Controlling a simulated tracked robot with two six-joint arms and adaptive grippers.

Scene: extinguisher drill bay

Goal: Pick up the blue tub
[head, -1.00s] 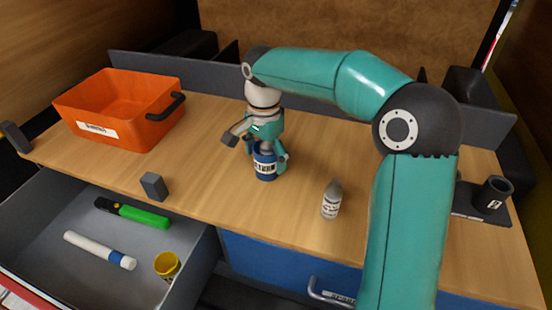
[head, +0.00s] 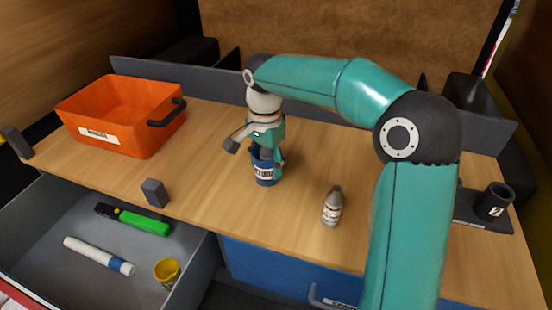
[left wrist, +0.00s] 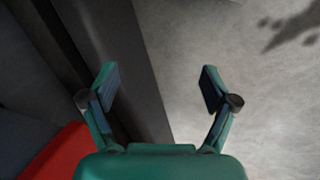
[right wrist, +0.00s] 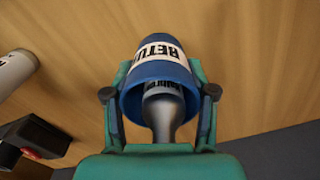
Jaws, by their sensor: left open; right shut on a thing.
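The blue tub (head: 264,174) has a white label with dark lettering and stands on the wooden bench, in the middle of the head view. My right gripper (head: 266,158) comes down over it from above. In the right wrist view the tub (right wrist: 160,62) sits between the two fingers, which are shut on its sides. A grey bottle-shaped thing (right wrist: 164,108) stands inside the tub, its neck towards the camera. My left gripper (left wrist: 158,84) is open and empty in the left wrist view, above a grey floor; it is outside the head view.
A white bottle (head: 332,207) stands right of the tub. An orange crate (head: 135,140) is at the left, with a small grey block (head: 154,192) nearer. The open drawer (head: 60,215) holds a green tool (head: 145,222), a marker (head: 98,256) and a yellow cup (head: 167,271).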

